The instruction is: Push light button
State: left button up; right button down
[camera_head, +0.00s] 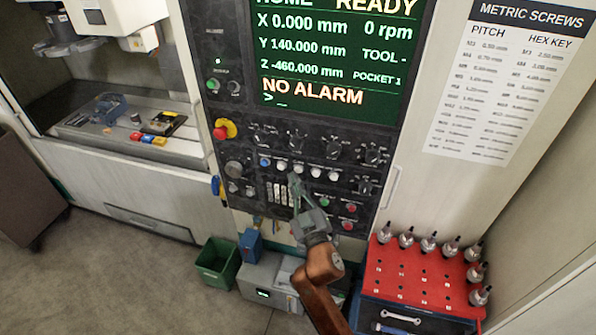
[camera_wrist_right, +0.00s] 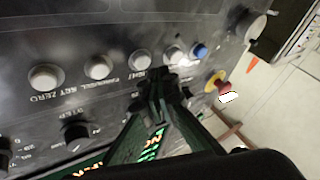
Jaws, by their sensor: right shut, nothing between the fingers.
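The control panel (camera_head: 262,190) shows a row of round buttons below the green screen. In the wrist view a white button (camera_wrist_right: 139,59) sits above a partly covered label that seems to read "LIGHT"; the same button (camera_head: 298,168) appears in the head view. My right gripper (camera_head: 295,180) is shut and empty, with its fingertips just below this button in the head view. In the wrist view the right gripper's tips (camera_wrist_right: 160,78) are close to the button's label side. Whether they touch the panel cannot be told. My left gripper is not in view.
A blue button (camera_wrist_right: 199,50) and other white buttons (camera_wrist_right: 98,66) flank it closely. A red and yellow emergency stop (camera_head: 224,129) sticks out at the panel's left. A red tool rack (camera_head: 415,275) with several holders stands at lower right. A green bin (camera_head: 217,262) is on the floor.

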jog(key=shift+s+a, duration=0.25)
jog(key=shift+s, duration=0.5)
jog(key=shift+s+a, duration=0.25)
jog(key=shift+s, duration=0.55)
jog(key=shift+s+a, duration=0.25)
jog(key=shift+s, duration=0.5)
dwell(0.9)
